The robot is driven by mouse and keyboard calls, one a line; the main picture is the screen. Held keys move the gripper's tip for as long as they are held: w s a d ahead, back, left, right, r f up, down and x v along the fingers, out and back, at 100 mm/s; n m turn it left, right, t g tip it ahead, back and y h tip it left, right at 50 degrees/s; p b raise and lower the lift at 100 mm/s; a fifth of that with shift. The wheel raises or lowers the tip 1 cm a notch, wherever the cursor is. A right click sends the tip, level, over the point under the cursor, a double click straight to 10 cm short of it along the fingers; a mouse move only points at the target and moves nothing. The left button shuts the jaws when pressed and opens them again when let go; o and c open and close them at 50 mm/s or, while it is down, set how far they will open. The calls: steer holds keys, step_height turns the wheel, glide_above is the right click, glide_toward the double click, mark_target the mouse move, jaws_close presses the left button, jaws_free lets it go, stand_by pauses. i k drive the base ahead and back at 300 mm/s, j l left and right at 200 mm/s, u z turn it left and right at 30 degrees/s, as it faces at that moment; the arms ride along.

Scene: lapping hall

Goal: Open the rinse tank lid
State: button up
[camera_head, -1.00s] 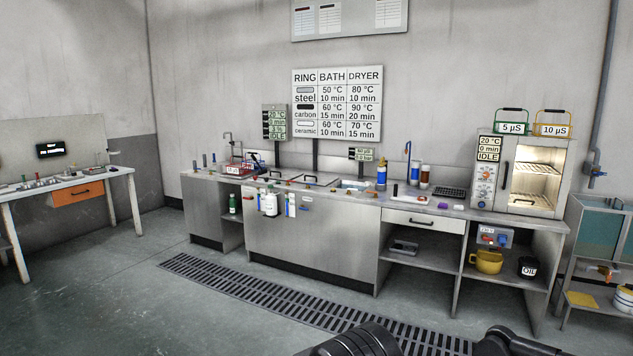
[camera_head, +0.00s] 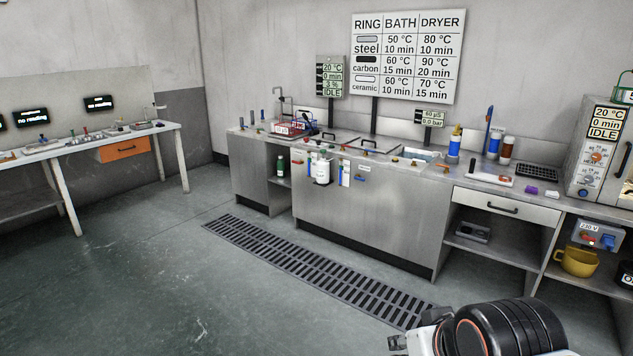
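The long steel bench (camera_head: 385,215) stands against the back wall. Two flat covers with dark bar handles are set in its top, a left one (camera_head: 326,138) and a right one (camera_head: 370,148); both look closed. No label shows which is the rinse tank lid; the right one is nearer the small 60 µS, 0.0 bar display (camera_head: 430,118). Part of my arm shows at the bottom right. A grey and black piece at the bottom edge may be my gripper (camera_head: 400,343), cut off by the frame; its fingers cannot be made out. It is well short of the bench.
A floor grate (camera_head: 310,268) runs before the bench. A white table (camera_head: 120,140) stands left; the floor between is clear.

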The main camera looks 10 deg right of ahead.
mark_target(377, 145)
steer(key=i+z, duration=0.3)
steer(key=i, duration=5.2)
